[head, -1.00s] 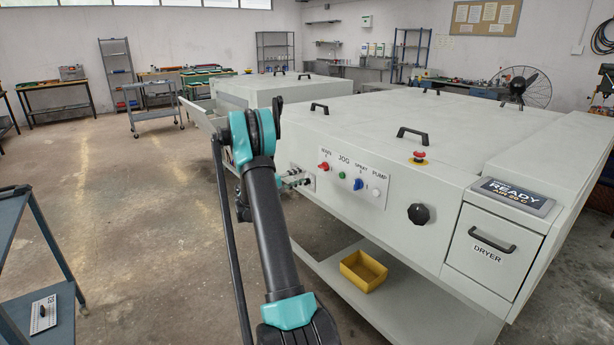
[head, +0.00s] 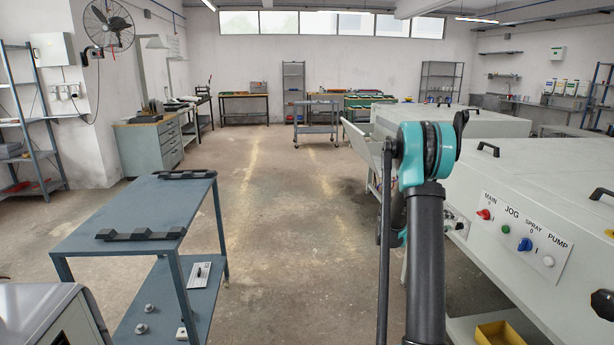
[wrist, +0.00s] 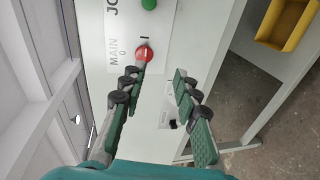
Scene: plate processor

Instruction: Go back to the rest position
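My gripper (wrist: 157,75) is open in the wrist view, with two green-padded fingers apart and nothing held between them. Beyond its fingertips is the machine's control panel, with the red MAIN knob (wrist: 145,53) and the green JOG button (wrist: 149,4). I cannot tell whether a finger touches the knob. In the head view my raised arm (head: 425,250) stands in front of the grey-white plate processor (head: 560,185), and the gripper is hidden behind it. The red knob (head: 484,214), green button (head: 505,229) and blue knob (head: 525,244) show right of the arm.
A blue-grey cart (head: 140,205) with black bars on top stands at left. A light machine corner (head: 45,320) is at lower left. A yellow bin (head: 500,333) sits low under the processor; it also shows in the wrist view (wrist: 285,22). The floor (head: 275,215) between is clear.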

